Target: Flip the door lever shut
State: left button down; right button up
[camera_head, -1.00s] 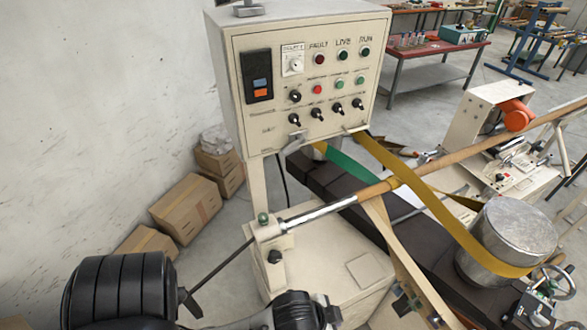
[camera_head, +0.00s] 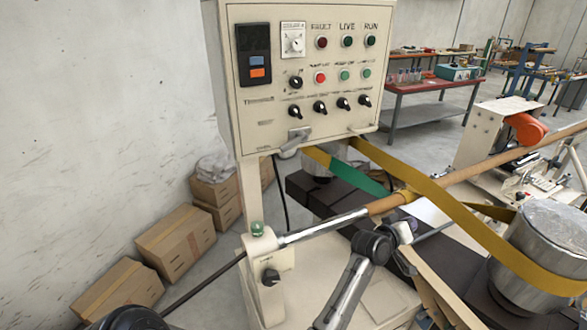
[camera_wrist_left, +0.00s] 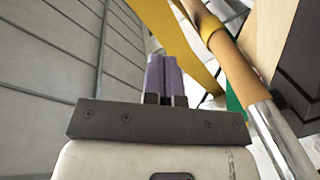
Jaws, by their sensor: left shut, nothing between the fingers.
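The pale control cabinet (camera_head: 305,75) stands upright in the head view. A grey metal lever (camera_head: 294,142), which looks like the door lever, sits at its lower front edge and tilts down to the left. The lever does not show clearly in the wrist view. My right gripper is not in view.
A steel and cardboard shaft (camera_head: 325,228) runs across below the cabinet. Yellow strips (camera_head: 450,205) pass from beside the cabinet to a metal drum (camera_head: 540,255) at right. Cardboard boxes (camera_head: 175,243) lie against the left wall. Free air lies in front of the cabinet.

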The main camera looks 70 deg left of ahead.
pick_arm(q)
jog(key=a+f+n+y, duration=0.4)
jog(key=a+n+y, duration=0.3)
jog(key=n, duration=0.3)
jog(key=s+a+n+g+y, duration=0.1)
jog(key=s+n+g+y, duration=0.2)
jog(key=n, duration=0.5)
jog(key=s+a+n+g+y, duration=0.1)
jog(key=s+n+g+y, duration=0.3)
jog(key=n, duration=0.3)
jog(key=s+a+f+n+g+y, duration=0.1)
jog(key=s+n+g+y, duration=0.3)
jog(key=n, duration=0.4)
jog(key=shift+s+a+n+g+y, duration=0.15)
jog(key=shift+a+n+g+y, duration=0.2)
jog(key=shift+g+y, duration=0.45)
jog(key=s+d+r+n+g, duration=0.1)
jog(key=s+n+g, duration=0.6)
jog(key=n+g, duration=0.7)
jog(key=d+n, duration=0.1)
jog(key=n, duration=0.3)
jog(key=shift+s+r+n+g, duration=0.15)
jog(key=shift+r+n+g, duration=0.2)
jog(key=shift+g, duration=0.05)
jog(key=shift+d, duration=0.1)
